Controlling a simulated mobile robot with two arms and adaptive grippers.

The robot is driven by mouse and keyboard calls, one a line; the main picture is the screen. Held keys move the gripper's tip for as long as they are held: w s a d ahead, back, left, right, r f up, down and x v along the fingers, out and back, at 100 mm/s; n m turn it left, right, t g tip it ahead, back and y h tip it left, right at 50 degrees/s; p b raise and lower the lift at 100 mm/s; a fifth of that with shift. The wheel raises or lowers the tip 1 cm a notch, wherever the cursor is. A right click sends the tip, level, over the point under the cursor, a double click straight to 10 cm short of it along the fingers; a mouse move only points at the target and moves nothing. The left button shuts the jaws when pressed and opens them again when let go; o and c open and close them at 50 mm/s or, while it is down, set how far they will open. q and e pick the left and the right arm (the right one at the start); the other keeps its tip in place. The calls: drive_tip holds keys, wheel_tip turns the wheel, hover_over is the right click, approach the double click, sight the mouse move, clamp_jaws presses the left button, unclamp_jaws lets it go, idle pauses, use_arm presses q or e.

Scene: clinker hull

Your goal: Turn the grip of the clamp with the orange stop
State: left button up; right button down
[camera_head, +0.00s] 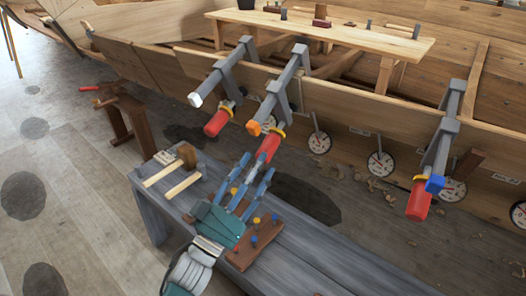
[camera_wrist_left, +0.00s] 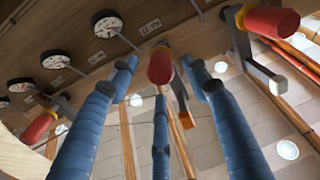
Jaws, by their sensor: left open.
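The clamp with the orange stop (camera_head: 254,128) hangs on the hull plank in the middle, its red grip (camera_head: 268,147) pointing down toward my left gripper. My left gripper (camera_head: 258,164) is open, its blue fingers spread at the lower end of that grip. In the left wrist view the red grip (camera_wrist_left: 160,68) shows end-on, centred among the fingertips (camera_wrist_left: 160,80); I cannot tell whether they touch it. The orange stop (camera_wrist_left: 190,120) shows behind the fingers. Left of it is a clamp with a white stop (camera_head: 195,99); far right is one with a blue stop (camera_head: 434,184).
Below my left arm is a grey bench (camera_head: 310,262) with a mallet (camera_head: 187,156) and a brown peg board (camera_head: 262,238). Several dials (camera_head: 380,164) hang along the hull planks (camera_head: 340,105). A wooden tool table (camera_head: 380,38) stands behind. A sawhorse (camera_head: 128,118) stands at left.

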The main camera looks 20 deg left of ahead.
sight(268, 148)
use_arm(q)
drive_tip(key=x, duration=0.2)
drive_tip(key=shift+w+d+r, duration=0.1)
drive_tip(key=shift+w+r, duration=0.05)
drive_tip(key=shift+w, duration=0.2)
drive_tip(key=shift+w+d+r, duration=0.15)
drive_tip(key=shift+w+r, duration=0.05)
drive_tip(key=shift+w, duration=0.4)
use_arm(e)
drive_tip(key=shift+s+d+f, duration=0.1)
drive_tip(key=shift+s+f, duration=0.3)
use_arm(q)
drive_tip(key=c, duration=1.1)
drive_tip(key=shift+c, duration=0.2)
use_arm(e)
drive_tip(key=shift+r, duration=0.1)
